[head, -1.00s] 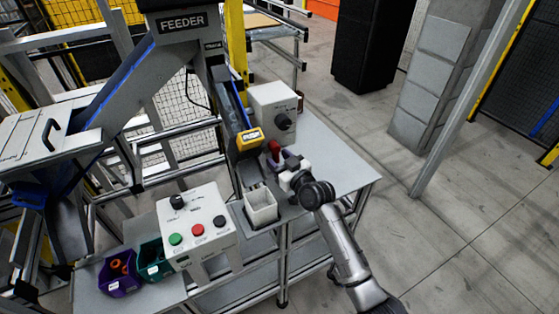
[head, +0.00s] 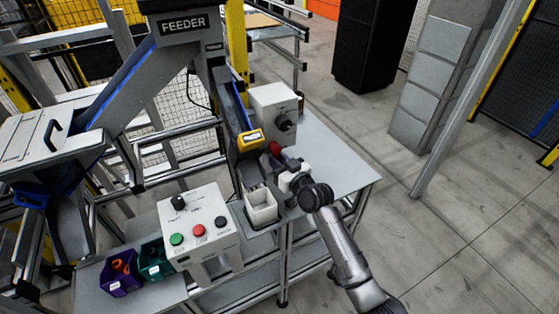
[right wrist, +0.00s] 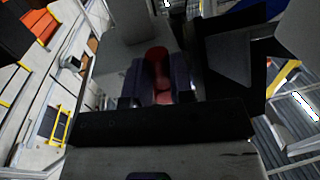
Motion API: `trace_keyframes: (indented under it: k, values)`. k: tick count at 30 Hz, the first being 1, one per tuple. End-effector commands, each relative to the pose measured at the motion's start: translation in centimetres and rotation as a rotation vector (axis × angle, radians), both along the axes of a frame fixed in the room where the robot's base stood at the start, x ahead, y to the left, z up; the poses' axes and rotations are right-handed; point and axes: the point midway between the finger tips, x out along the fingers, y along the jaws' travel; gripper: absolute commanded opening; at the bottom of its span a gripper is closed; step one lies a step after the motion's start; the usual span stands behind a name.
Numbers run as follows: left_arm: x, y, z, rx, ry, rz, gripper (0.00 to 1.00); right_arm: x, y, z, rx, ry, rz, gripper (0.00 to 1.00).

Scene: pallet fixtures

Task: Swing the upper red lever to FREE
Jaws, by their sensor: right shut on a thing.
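The red lever (head: 275,148) stands at the table's far side, just right of the yellow-fronted chute end. My right gripper (head: 283,160) reaches it from the lower right and is shut on it. In the right wrist view the red lever (right wrist: 158,60) sits between the two dark fingers (right wrist: 158,85), its rounded red end rising past them. The lever's base and pivot are largely hidden by the gripper, and no FREE marking is legible. My left gripper is not in view.
A grey box with a black knob (head: 273,110) stands behind the lever. The yellow chute end (head: 251,140) and a white open bin (head: 261,207) are close on the left. A button panel (head: 198,228) stands at the front. The table's right part (head: 340,170) is clear.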

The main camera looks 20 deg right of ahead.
Motion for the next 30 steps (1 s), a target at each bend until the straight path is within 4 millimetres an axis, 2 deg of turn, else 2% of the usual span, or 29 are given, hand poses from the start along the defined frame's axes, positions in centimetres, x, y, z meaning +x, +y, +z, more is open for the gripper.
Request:
trace_keyframes:
  k: [2, 3, 11, 18, 22, 26, 30]
  values:
    - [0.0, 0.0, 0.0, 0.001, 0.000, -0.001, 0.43, 0.0, 0.0, 0.0, 0.004, -0.001, 0.000, 0.00]
    - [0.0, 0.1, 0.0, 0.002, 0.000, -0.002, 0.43, 0.0, 0.0, 0.0, 0.004, -0.001, 0.000, 0.23]
    - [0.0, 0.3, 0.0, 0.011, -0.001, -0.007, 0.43, 0.0, 0.0, 0.0, 0.002, 0.000, 0.000, 0.47]
    - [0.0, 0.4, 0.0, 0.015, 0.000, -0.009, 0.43, -0.1, 0.0, 0.0, 0.002, 0.001, 0.000, 0.47]
    - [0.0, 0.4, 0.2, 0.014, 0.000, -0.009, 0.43, -0.8, -0.3, 0.0, 0.001, 0.000, 0.000, 0.47]
    - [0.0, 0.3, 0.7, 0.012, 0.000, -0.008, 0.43, -2.6, -0.7, 0.0, 0.001, 0.001, 0.000, 0.47]
    - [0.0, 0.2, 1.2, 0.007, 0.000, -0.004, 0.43, -5.4, -1.5, 0.0, -0.001, 0.001, 0.000, 0.47]
